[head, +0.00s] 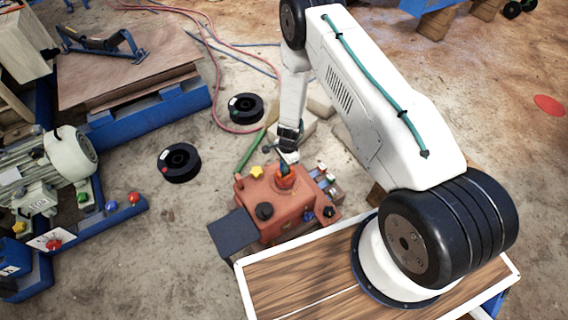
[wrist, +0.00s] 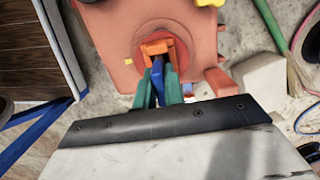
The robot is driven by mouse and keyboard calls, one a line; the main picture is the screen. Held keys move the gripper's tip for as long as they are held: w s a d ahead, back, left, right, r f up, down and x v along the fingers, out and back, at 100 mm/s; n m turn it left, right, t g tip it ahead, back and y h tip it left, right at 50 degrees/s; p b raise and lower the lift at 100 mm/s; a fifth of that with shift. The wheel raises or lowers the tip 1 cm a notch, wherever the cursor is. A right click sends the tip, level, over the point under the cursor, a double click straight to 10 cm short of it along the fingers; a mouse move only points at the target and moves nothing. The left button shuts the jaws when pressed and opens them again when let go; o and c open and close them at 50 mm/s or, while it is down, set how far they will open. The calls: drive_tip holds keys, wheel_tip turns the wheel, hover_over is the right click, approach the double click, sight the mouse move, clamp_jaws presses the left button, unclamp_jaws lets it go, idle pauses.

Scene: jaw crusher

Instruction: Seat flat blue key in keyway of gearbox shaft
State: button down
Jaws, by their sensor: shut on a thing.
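The red gearbox (head: 262,192) sits on the floor beyond my wood-topped deck. Its orange shaft (head: 286,182) stands up from the top and also shows in the wrist view (wrist: 178,48), in a round red collar. My gripper (wrist: 158,84) is directly over the shaft, its green fingers shut on the flat blue key (wrist: 157,72). The key's far end lies at the slot-like opening of the orange shaft. I cannot tell how deep it goes in, as the fingers hide part of it.
A dark flat plate (head: 235,232) juts from the gearbox's left. Small coloured parts (head: 328,187) lie to its right. Black spools (head: 180,162) and hoses (head: 213,62) lie behind. A grey motor (head: 45,165) stands at left. Bare floor lies between motor and gearbox.

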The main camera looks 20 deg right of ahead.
drive_tip(key=shift+f, duration=0.65)
drive_tip(key=c, duration=1.4)
unclamp_jaws()
drive_tip(key=r, duration=0.5)
drive_tip(key=d+r, duration=0.1)
drive_tip(key=r, duration=0.1)
drive_tip(key=shift+r, duration=0.35)
drive_tip(key=shift+a, duration=0.1)
